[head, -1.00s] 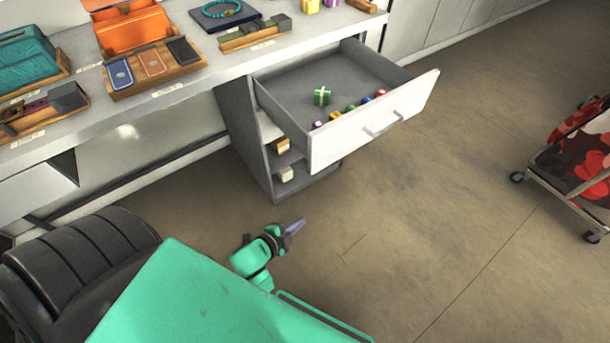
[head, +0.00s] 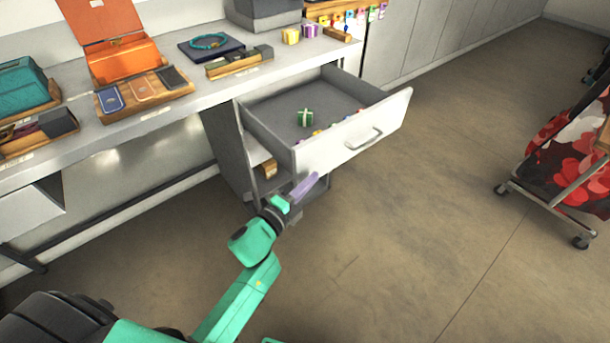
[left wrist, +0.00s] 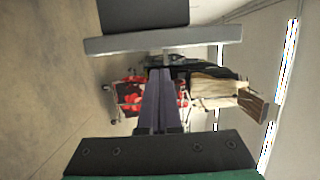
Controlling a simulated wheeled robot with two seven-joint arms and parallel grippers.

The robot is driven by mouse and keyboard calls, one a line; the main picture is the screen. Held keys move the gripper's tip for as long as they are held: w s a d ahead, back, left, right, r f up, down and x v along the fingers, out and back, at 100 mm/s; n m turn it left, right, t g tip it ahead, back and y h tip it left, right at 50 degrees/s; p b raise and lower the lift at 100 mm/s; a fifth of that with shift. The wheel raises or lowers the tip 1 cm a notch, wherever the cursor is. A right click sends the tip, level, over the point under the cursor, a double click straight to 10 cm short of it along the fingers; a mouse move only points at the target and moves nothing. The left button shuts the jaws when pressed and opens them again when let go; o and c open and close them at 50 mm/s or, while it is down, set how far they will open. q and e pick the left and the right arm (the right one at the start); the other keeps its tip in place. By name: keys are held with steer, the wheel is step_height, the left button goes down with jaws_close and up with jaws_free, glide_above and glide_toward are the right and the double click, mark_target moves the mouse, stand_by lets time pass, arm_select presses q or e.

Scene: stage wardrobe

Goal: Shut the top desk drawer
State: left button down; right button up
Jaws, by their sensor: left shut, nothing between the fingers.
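The top desk drawer (head: 322,153) is pulled well out from under the desk, its white front carrying a bar handle (head: 363,139). A green gift box (head: 305,117) and several small coloured items lie inside; the front partly hides them. My left gripper (head: 312,182) is shut and empty, its purple fingers by the lower left corner of the drawer front. In the left wrist view the shut fingers (left wrist: 159,85) point past the drawer's pale front edge (left wrist: 160,40), with a gap between them. My right gripper is out of view.
The desk top (head: 190,105) holds an orange box (head: 125,62), a phone tray and a bracelet on a dark pad (head: 210,45). An open shelf is below the drawer. A wheeled clothes rack (head: 545,193) stands at right; the floor between is clear.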

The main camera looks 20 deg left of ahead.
arm_select(q)
steer(key=shift+w+a, duration=0.45)
steer(key=shift+a, duration=0.3)
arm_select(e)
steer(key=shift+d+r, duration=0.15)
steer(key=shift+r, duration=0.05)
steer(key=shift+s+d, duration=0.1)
arm_select(q)
steer(key=shift+a, duration=0.1)
